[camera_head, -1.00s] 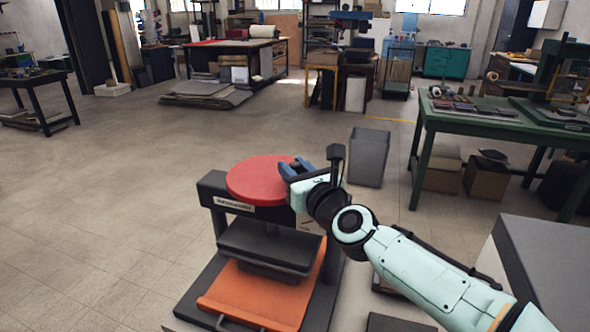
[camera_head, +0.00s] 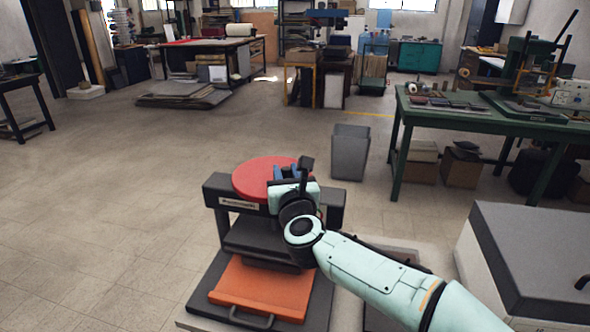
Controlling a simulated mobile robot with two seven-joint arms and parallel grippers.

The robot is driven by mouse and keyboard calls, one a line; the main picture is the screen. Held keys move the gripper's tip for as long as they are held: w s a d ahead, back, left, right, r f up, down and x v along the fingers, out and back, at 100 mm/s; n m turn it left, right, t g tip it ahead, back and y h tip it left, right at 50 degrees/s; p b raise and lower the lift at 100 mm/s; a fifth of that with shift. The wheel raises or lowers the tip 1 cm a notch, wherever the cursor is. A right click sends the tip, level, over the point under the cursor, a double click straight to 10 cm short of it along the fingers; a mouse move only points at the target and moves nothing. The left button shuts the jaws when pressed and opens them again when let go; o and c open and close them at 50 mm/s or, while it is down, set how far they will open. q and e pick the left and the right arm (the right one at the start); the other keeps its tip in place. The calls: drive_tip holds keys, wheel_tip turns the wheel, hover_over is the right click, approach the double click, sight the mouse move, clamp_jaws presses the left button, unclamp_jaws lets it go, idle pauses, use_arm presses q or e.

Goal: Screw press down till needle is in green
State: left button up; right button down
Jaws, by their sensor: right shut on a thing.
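The press stands in front of me, with a black frame (camera_head: 222,190), a red round wheel (camera_head: 257,178) on top, a dark pressing plate (camera_head: 250,236) and an orange board with a handle (camera_head: 262,290) below it on a black base. My right gripper (camera_head: 284,172) is at the right part of the wheel, its blue fingers shut on the rim. The arm hides the right part of the frame. The gauge and its needle cannot be seen, nor any green zone. My left gripper is not in view.
A dark-lidded box (camera_head: 530,250) stands to the right of the press. A grey bin (camera_head: 350,152) stands on the floor beyond it. A green table (camera_head: 480,122) is at the back right. The floor to the left is clear.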

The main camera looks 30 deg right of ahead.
drive_tip(key=shift+a+h, duration=0.3)
drive_tip(key=shift+a, duration=0.3)
drive_tip(key=shift+w+a+b, duration=0.15)
drive_tip(key=shift+a+b, duration=0.25)
drive_tip(key=shift+a, duration=0.15)
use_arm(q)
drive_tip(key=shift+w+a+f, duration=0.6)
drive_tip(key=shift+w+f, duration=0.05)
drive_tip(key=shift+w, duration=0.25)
use_arm(e)
drive_tip(key=shift+w+a, duration=0.2)
drive_tip(key=shift+a, duration=0.35)
use_arm(q)
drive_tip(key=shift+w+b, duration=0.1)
drive_tip(key=shift+b, duration=0.2)
use_arm(e)
drive_tip(key=shift+a, duration=0.15)
drive_tip(key=c, duration=1)
unclamp_jaws()
drive_tip(key=shift+w, duration=0.15)
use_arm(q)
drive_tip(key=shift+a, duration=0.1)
